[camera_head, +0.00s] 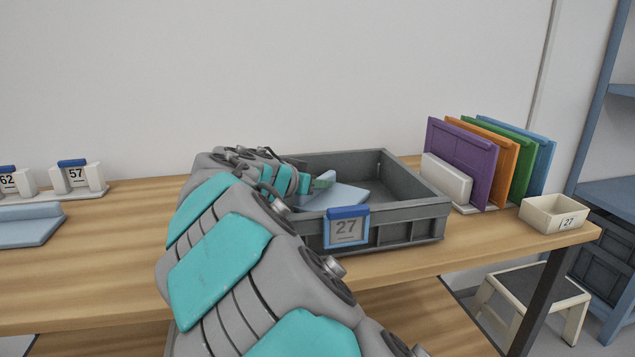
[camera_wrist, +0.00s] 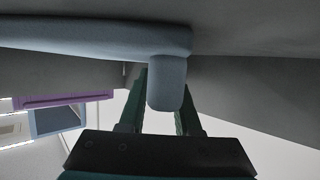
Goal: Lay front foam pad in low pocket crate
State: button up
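The grey low crate (camera_head: 410,211) with a blue-and-white 27 tag (camera_head: 347,228) stands on the wooden table. A light blue foam pad (camera_head: 347,196) is inside it, low down on the left side. My gripper (camera_head: 322,183) reaches into the crate from the left. In the wrist view, the pad (camera_wrist: 100,38) spans the upper left, and its upright tab (camera_wrist: 167,84) sits between my two fingers (camera_wrist: 163,100), which appear closed against its sides. My arm hides the crate's left part and some of the pad. I cannot tell whether the pad rests fully on the floor.
Another light blue pad (camera_head: 30,228) lies at the table's left, near tags 62 and 57 (camera_head: 76,174). Purple, orange, green and blue panels (camera_head: 462,160) stand right of the crate. A small cream bin (camera_head: 553,213) sits at the right edge. The crate's right part is empty.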

jog(key=o, duration=0.3)
jog(key=shift+b+v, duration=0.4)
jog(key=shift+v, duration=3.4)
